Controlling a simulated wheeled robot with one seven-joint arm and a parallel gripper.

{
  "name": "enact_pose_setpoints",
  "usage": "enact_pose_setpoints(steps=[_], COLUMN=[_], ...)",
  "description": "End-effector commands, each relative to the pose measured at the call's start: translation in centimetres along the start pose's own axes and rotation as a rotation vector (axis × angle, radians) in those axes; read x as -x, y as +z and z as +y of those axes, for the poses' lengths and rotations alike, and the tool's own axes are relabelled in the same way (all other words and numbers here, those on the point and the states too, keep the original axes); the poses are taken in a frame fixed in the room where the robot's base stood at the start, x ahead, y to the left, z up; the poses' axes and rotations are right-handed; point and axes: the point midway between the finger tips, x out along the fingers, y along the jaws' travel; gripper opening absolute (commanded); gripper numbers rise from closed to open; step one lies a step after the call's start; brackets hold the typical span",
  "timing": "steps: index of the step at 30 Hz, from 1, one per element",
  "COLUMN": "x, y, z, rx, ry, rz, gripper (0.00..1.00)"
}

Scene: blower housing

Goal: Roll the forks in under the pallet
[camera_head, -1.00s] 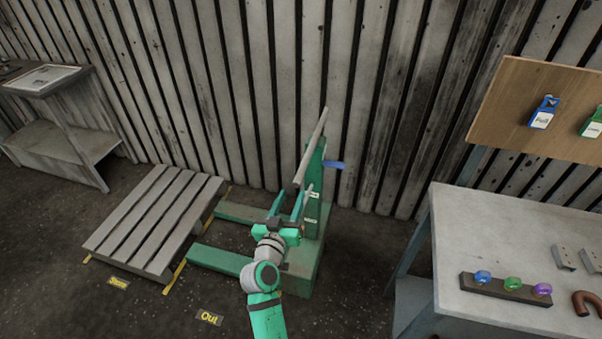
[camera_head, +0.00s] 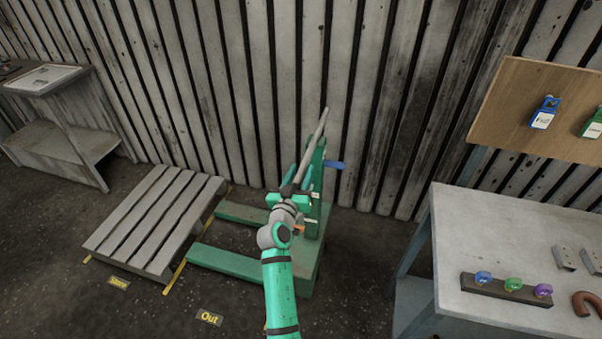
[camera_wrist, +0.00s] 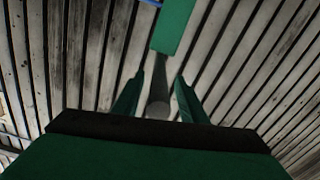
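The grey slatted pallet (camera_head: 155,222) lies on the floor at left in the head view. The green truck's two forks (camera_head: 222,262) point left at it. Their tips end just short of the pallet's right side, near a yellow floor line. The truck's upright green mast (camera_head: 315,185) carries a grey bar handle (camera_head: 318,140), slanting up, and a blue lever (camera_head: 334,165). My gripper (camera_head: 292,188) is at the handle's lower part. In the wrist view, my gripper's (camera_wrist: 158,92) fingers stand apart on either side of the grey bar (camera_wrist: 160,107), with gaps showing; I see no clear contact.
Yellow floor labels lie in front, one reading "Out" (camera_head: 209,318), the other (camera_head: 118,282) by the pallet. A grey workbench (camera_head: 470,225) with padlocks stands at right. A ribbed wall (camera_head: 230,110) closes the back. A small desk (camera_head: 60,130) stands far left.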

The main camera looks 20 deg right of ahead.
Motion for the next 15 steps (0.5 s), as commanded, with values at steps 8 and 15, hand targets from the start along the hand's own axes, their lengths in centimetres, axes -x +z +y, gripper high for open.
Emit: enact_pose_setpoints(steps=[8, 15], x=[-0.10, -0.07], y=[0.07, 0.08], z=[0.18, 0.16], rx=[0.000, 0.000], ry=[0.001, 0.001], rz=[-0.001, -0.001], gripper=[0.29, 0.00])
